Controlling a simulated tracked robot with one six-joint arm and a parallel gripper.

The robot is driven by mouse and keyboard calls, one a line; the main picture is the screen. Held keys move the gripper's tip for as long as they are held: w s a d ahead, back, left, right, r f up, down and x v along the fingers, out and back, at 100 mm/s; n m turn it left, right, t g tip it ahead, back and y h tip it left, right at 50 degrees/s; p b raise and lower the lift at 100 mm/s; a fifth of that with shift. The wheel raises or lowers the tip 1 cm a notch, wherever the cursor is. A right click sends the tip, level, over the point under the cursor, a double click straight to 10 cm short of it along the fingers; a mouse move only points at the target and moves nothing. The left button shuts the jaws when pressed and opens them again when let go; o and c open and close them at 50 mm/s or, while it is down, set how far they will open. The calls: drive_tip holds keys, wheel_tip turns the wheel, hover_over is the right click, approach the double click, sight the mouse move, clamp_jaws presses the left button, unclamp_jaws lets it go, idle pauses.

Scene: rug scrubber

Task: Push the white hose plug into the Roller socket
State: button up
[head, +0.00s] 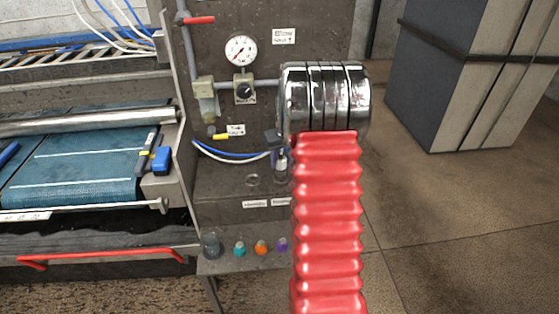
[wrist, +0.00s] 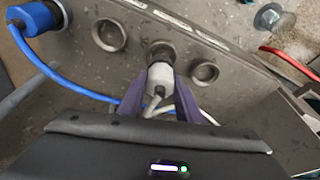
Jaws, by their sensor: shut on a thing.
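In the wrist view my gripper (wrist: 163,72) has its purple fingers shut on the white hose plug (wrist: 158,92). The plug's front end points at the middle socket (wrist: 160,50) of the panel and overlaps it. I cannot tell how deep the plug sits. A white hose trails from the plug's rear. In the head view the white plug (head: 281,160) shows just left of my red arm, which hides most of the gripper. Empty sockets stand on the left (wrist: 108,35) and right (wrist: 204,73) of it. The socket labels (wrist: 180,22) are too small to read.
A blue plug (wrist: 45,18) sits at the wrist view's upper left, its blue hose (wrist: 70,85) running below the sockets. A gauge (head: 241,50) and valve knob (head: 245,91) are above the panel. Several coloured knobs (head: 261,247) line the lower ledge.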

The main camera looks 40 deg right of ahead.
sight(281, 167)
drive_tip(key=shift+s+f, duration=0.1)
drive_tip(key=shift+f, duration=1.4)
idle(0.8)
drive_tip(key=o, duration=1.3)
drive_tip(key=shift+c, duration=0.2)
drive_tip(key=v, duration=1.3)
drive_tip(key=shift+s+r, duration=0.2)
drive_tip(key=shift+r, duration=0.1)
